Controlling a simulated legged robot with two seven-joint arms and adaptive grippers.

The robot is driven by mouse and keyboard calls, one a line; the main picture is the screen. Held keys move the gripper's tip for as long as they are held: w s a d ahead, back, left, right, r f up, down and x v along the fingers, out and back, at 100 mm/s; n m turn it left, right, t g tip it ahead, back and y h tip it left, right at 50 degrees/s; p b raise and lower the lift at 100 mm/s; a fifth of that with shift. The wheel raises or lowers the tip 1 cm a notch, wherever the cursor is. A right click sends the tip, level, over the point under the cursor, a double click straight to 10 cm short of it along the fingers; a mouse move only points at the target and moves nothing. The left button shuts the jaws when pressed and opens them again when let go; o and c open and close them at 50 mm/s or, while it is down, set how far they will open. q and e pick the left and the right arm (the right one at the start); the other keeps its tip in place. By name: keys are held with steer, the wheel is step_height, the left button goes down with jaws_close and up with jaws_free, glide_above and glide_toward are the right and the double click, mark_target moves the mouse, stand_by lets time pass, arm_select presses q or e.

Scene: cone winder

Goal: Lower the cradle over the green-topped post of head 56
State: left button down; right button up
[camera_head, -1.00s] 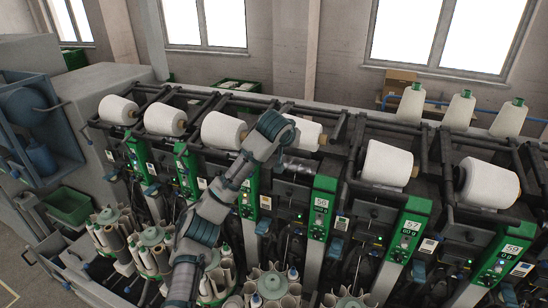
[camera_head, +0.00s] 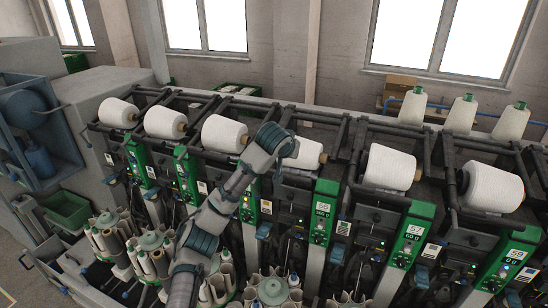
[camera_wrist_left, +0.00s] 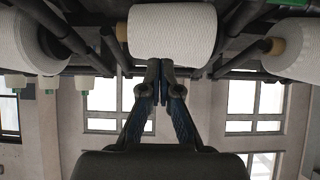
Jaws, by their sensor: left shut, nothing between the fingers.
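The post of head 56 is a green panel (camera_head: 322,218) with a number plate, right of my left arm. Its white cone (camera_head: 309,156) sits low in its dark cradle (camera_head: 337,138), about level with the neighbouring cones. My left arm reaches up from the bottom, and its wrist hides the left end of this cone. The fingers are hidden in the head view. In the left wrist view my left gripper (camera_wrist_left: 160,65) is shut and empty, its tips at the edge of a white cone (camera_wrist_left: 172,32). I cannot tell if they touch. My right gripper is not in view.
Neighbouring heads carry white cones in dark cradles, with head 57's cone (camera_head: 390,167) close on the right. Spare cones (camera_head: 462,118) stand on pegs behind. Bobbin magazines (camera_head: 272,290) crowd the front below. There is open air above the cradles.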

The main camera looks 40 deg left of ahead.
arm_select(q)
steer(key=s+r+p, duration=0.1)
steer(key=s+r, duration=0.1)
steer(key=r, duration=0.1)
steer(key=r+p, duration=0.1)
steer(key=r, duration=0.1)
steer(key=shift+s+d+p, duration=0.3)
steer(key=shift+s, duration=0.1)
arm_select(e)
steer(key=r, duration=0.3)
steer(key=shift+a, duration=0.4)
arm_select(q)
steer(key=shift+a, duration=0.1)
